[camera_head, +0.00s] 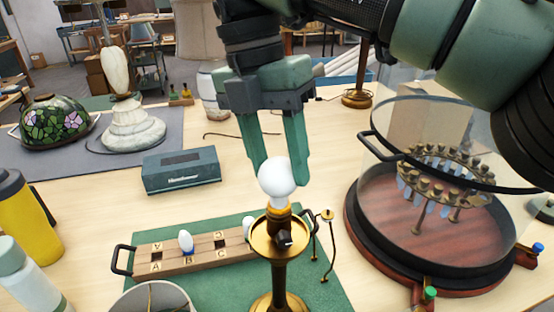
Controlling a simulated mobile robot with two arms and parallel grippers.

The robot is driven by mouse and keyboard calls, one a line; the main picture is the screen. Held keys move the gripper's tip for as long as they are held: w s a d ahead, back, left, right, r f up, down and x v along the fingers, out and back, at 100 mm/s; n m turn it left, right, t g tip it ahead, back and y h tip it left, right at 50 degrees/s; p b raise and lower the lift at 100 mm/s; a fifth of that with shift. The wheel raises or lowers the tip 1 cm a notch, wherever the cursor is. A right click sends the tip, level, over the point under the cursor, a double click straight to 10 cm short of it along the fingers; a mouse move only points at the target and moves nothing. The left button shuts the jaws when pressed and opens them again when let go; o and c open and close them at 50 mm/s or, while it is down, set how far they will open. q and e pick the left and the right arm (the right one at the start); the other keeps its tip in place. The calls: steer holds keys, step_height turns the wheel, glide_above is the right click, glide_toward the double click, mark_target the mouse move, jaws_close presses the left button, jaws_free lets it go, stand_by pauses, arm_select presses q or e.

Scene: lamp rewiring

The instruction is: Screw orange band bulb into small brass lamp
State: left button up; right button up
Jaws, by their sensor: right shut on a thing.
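A white round bulb (275,178) is between the fingers of my right gripper (278,166), which is shut on it. The bulb stands upright at the top of a brass lamp (279,268), directly above the socket. An orange-gold ring (278,206) shows under the bulb; I cannot tell whether it is the bulb's band or the socket, nor how deep the bulb sits. The lamp has a dark knob (284,240) and stands on a green mat (215,278). My left gripper is not in view.
A wooden tray (219,253) marked A, B, C holds a small blue-banded bulb (186,241) at B. A glass-covered round case (350,225) stands close on the right. Behind are a grey-blue box (181,171), a stone lamp base (133,130) and a stained-glass shade (55,121).

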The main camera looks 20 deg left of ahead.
steer(key=m, duration=0.3)
steer(key=shift+d+m+g, duration=0.15)
steer(key=shift+m+g, duration=0.15)
steer(key=shift+g, duration=0.1)
steer(key=o, duration=1.3)
steer(key=shift+o, duration=0.2)
